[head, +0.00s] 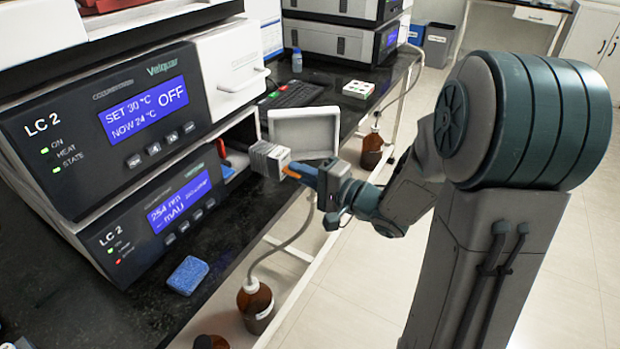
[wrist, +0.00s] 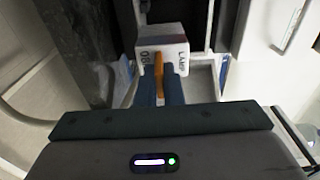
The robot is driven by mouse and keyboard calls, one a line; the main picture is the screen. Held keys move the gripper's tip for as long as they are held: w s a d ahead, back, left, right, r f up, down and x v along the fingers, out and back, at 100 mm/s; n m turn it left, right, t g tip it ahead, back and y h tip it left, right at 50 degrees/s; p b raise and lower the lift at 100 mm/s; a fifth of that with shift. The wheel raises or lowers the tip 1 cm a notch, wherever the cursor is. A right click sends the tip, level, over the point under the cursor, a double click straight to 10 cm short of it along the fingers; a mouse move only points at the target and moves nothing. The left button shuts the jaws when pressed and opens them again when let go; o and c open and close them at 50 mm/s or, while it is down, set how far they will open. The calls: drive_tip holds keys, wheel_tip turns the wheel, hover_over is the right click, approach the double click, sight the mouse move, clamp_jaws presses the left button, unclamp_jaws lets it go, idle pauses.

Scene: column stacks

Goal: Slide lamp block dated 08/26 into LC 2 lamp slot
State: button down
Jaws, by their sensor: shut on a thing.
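My gripper (head: 292,172) is shut on a pale grey-white lamp block (head: 266,159) with ribbed sides. The wrist view shows the block (wrist: 162,38) between the orange-tipped fingers (wrist: 160,78), with "LAMP" and the start of a date, "08", readable; the rest of the date is hidden. The lower LC 2 unit (head: 160,215) has an open bay (head: 243,135) at its right end, with red and blue parts inside. The block is at the mouth of this bay, held level or nearly so. I cannot tell whether its front end is inside.
An open white door panel (head: 303,132) stands just behind the block. A blue sponge (head: 187,275) lies on the dark bench below the unit. A keyboard (head: 292,93) lies farther back. Brown bottles (head: 255,306) with tubing stand below the bench edge.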

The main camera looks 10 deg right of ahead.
sight(269, 162)
drive_tip(key=shift+s+b+x, duration=0.2)
drive_tip(key=shift+b+x, duration=1.5)
drive_tip(key=shift+x, duration=2.6)
drive_tip(key=shift+a+p, duration=0.2)
drive_tip(key=shift+p, duration=0.15)
drive_tip(key=shift+f, duration=0.15)
drive_tip(key=c, duration=1.5)
unclamp_jaws()
drive_tip(key=shift+d, duration=0.1)
